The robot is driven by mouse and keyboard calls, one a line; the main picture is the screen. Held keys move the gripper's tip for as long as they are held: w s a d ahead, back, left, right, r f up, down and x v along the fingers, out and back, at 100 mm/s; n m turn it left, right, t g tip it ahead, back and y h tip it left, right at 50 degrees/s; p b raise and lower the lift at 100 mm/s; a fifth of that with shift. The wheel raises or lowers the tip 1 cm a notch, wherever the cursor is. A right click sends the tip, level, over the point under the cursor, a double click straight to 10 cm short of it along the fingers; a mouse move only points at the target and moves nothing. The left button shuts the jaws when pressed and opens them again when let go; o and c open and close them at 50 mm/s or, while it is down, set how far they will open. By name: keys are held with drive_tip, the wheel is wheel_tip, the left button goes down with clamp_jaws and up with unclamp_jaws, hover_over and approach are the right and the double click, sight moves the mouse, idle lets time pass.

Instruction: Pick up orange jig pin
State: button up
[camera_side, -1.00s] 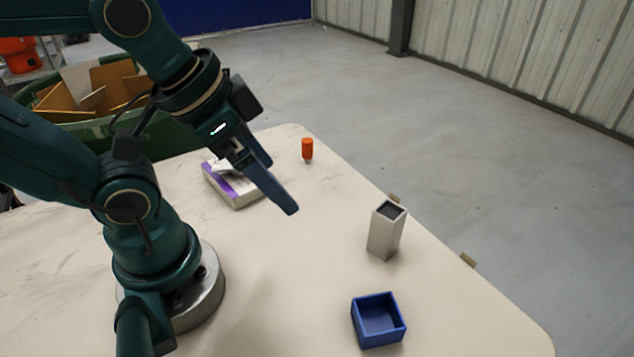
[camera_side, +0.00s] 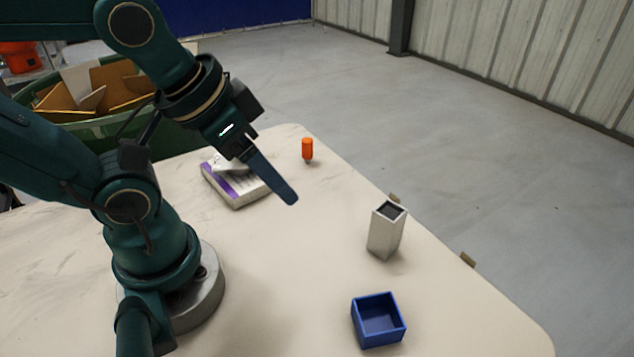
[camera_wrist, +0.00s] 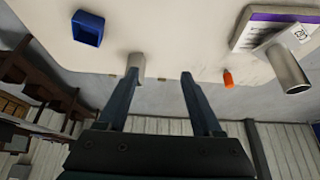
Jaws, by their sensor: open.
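The orange jig pin (camera_side: 307,149) stands upright near the far right edge of the table, with a thin grey tip at its bottom. It also shows in the wrist view (camera_wrist: 228,79), right of my gripper's fingers. My gripper (camera_side: 285,197) is in the air above the table, nearer the camera than the pin and apart from it. In the wrist view the two fingers (camera_wrist: 159,75) are spread wide with nothing held between them. In the side view one finger hides most of the other.
A box with a purple band (camera_side: 233,183) lies left of the pin, with a metallic piece (camera_wrist: 287,70) on it. A tall grey square holder (camera_side: 387,229) and a blue open bin (camera_side: 378,321) stand at the right. A green container (camera_side: 110,130) is behind the table (camera_side: 290,300).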

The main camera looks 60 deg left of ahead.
drive_tip(key=shift+w, duration=0.1)
drive_tip(key=w+a+f+n+t, duration=0.1)
drive_tip(key=w+a+n+t, duration=0.1)
drive_tip(key=w, duration=0.7)
drive_tip(key=n+t+y, duration=0.2)
drive_tip(key=n+y, duration=0.3)
hover_over(311, 139)
drive_tip(key=d, duration=0.7)
wheel_tip(311, 139, down, 6)
drive_tip(key=a+f+y, duration=0.1)
drive_tip(key=a, duration=0.1)
drive_tip(key=s+a+f+n+y, duration=0.1)
drive_tip(key=a, duration=0.1)
drive_tip(key=s+a+f+y, duration=0.1)
drive_tip(key=f, duration=0.1)
drive_tip(key=shift+a+n+y, duration=0.3)
drive_tip(key=shift+a, duration=0.1)
drive_tip(key=shift+s+f+t+y, duration=0.15)
drive_tip(key=shift+f+t+y, duration=0.15)
drive_tip(key=shift+f, duration=0.3)
drive_tip(key=shift+x, duration=2.55)
drive_tip(key=shift+c, duration=0.4)
clamp_jaws()
